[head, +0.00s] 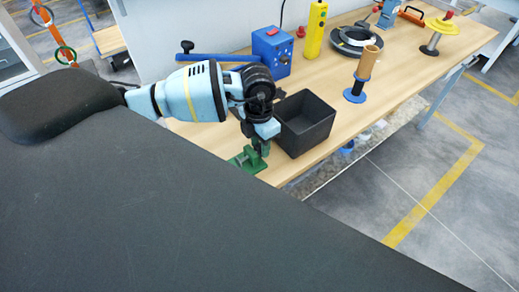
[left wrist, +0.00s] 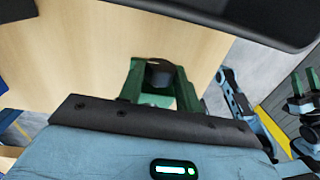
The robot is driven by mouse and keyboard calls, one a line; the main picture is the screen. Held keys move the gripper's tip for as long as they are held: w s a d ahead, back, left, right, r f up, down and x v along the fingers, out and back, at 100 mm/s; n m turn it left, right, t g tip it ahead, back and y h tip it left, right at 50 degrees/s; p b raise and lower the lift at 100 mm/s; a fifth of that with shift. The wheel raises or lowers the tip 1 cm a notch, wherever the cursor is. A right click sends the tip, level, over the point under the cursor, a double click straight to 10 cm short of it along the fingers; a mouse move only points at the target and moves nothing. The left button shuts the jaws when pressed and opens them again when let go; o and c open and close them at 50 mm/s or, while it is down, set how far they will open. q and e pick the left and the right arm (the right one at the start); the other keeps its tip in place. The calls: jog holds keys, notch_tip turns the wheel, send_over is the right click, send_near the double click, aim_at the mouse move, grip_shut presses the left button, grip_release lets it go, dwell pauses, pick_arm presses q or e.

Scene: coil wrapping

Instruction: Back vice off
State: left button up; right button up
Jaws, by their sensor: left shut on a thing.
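The green vice (head: 248,158) sits at the near edge of the wooden table, left of the black bin. My left gripper (head: 262,146) is above it, pointing down, and is shut on the vice. I cannot tell whether the vice touches the table. My right gripper is not clearly seen in the head view.
A black open bin (head: 306,138) stands right beside the left gripper. A blue box (head: 271,52), a blue bar (head: 215,58), a yellow pendant (head: 315,30), a dark coil (head: 350,40) and a brown tube on a blue base (head: 355,96) stand further back.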

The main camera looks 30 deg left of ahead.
dwell(0.3)
pick_arm(q)
jog(key=shift+s+d+y, duration=0.1)
jog(key=shift+d+y, duration=0.05)
jog(key=shift+y, duration=0.35)
jog(key=shift+s+d+t+y, duration=0.1)
jog(key=shift+d+t+y, duration=0.1)
jog(key=shift+t+y, duration=0.45)
jog(key=shift+f+y, duration=0.1)
jog(key=shift+y, duration=0.65)
